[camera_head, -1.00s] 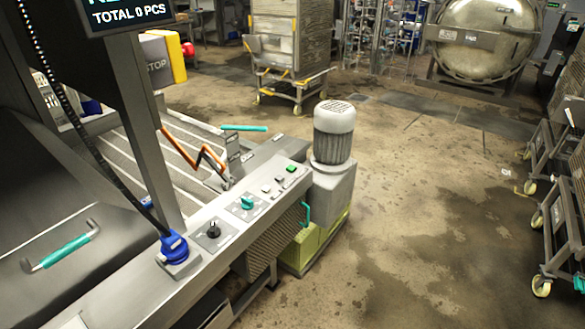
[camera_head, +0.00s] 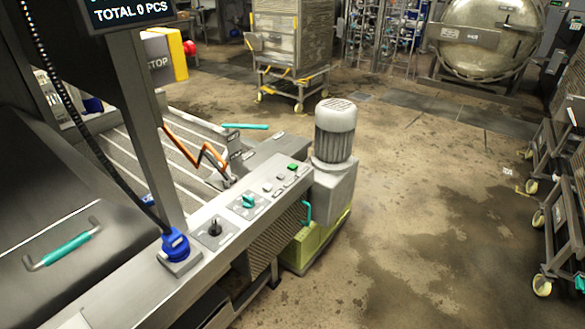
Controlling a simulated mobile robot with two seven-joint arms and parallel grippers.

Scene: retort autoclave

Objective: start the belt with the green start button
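The green start button (camera_head: 292,166) sits at the far end of the grey control panel (camera_head: 230,215), close to the motor. Small pale buttons (camera_head: 268,188) lie beside it on the panel. A teal rotary knob (camera_head: 248,201) and a black switch (camera_head: 214,228) are nearer to me on the same panel. The belt (camera_head: 140,150), with pale lengthwise strips, lies to the left behind the panel. Neither of my grippers shows in the view.
A motor (camera_head: 335,130) stands at the panel's far end. A display (camera_head: 130,14) hangs at upper left. Wheeled racks (camera_head: 550,200) line the right side. The floor (camera_head: 420,200) between is open.

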